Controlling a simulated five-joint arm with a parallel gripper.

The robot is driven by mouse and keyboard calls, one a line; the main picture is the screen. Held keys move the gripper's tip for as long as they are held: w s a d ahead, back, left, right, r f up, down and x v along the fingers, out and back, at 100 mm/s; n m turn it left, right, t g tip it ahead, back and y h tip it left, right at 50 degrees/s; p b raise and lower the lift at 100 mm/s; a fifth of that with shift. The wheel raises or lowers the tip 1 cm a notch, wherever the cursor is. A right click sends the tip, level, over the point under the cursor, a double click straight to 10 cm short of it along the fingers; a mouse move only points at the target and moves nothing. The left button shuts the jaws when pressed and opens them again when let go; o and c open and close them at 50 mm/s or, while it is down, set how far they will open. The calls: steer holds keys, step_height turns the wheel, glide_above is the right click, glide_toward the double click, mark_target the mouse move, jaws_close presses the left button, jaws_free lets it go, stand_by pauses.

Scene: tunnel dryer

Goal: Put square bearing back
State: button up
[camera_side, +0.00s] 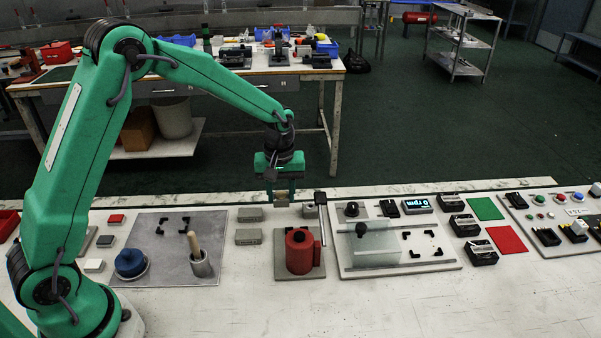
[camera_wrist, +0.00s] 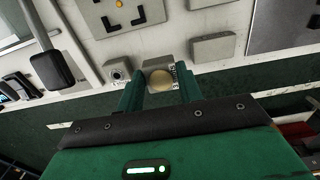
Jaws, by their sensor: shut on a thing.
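My gripper (camera_side: 281,192) is at the back of the bench and points down. In the wrist view its two green fingers (camera_wrist: 161,82) are shut on a tan, round-faced piece (camera_wrist: 161,80). The face looks round; I cannot make out a square outline. Behind the piece is a small grey block (camera_wrist: 150,65) with dark lettering, only partly readable. The piece is over or against this block; I cannot tell if they touch. In the side view the fingers hide most of the piece.
Grey blocks (camera_side: 248,236) lie to the left. A red cylinder (camera_side: 299,251) stands in front. The bench's front middle is clear.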

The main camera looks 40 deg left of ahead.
mark_target(280, 195)
steer(key=shift+w+a+f, duration=0.15)
steer(key=shift+a, duration=0.1)
steer(key=shift+f, duration=2)
steer(key=shift+f, duration=0.15)
steer(key=o, duration=1.2)
steer(key=shift+o, duration=0.2)
step_height(280, 195, up, 12)
steer(key=shift+r, duration=0.1)
steer(key=shift+r, duration=0.1)
